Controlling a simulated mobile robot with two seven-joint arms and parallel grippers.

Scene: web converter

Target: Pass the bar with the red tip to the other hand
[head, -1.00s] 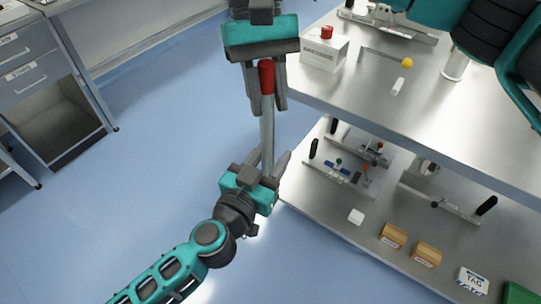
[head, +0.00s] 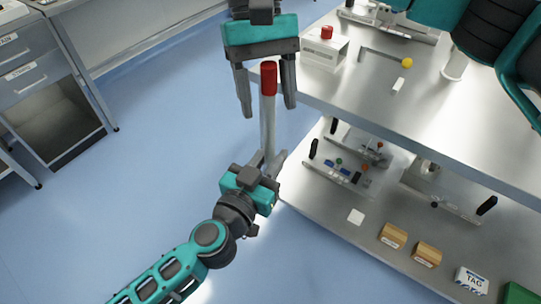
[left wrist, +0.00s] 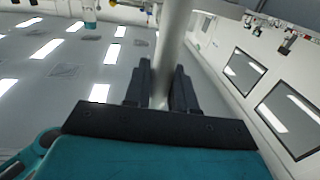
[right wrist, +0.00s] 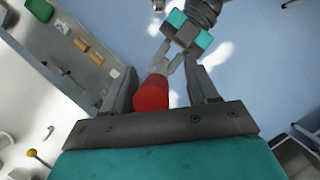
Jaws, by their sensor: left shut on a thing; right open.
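The bar (head: 267,122) is a grey rod with a red tip (head: 268,78), held upright over the floor beside the bench. My left gripper (head: 271,160) is shut on the bar's lower part; the left wrist view shows the grey shaft (left wrist: 172,50) between its fingers (left wrist: 161,85). My right gripper (head: 268,108) is above, pointing down, with its fingers spread open. The red tip is between those fingers, with gaps on both sides. In the right wrist view, the red tip (right wrist: 151,94) lies between the open fingers (right wrist: 160,75), nearer the left one.
A steel bench (head: 400,100) stands close on the right, with a white box (head: 324,53), a bent rod with a yellow ball (head: 407,62) and a small white block (head: 398,85). Its lower shelf (head: 340,205) holds small boxes and fixtures. Blue floor (head: 150,170) is open to the left.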

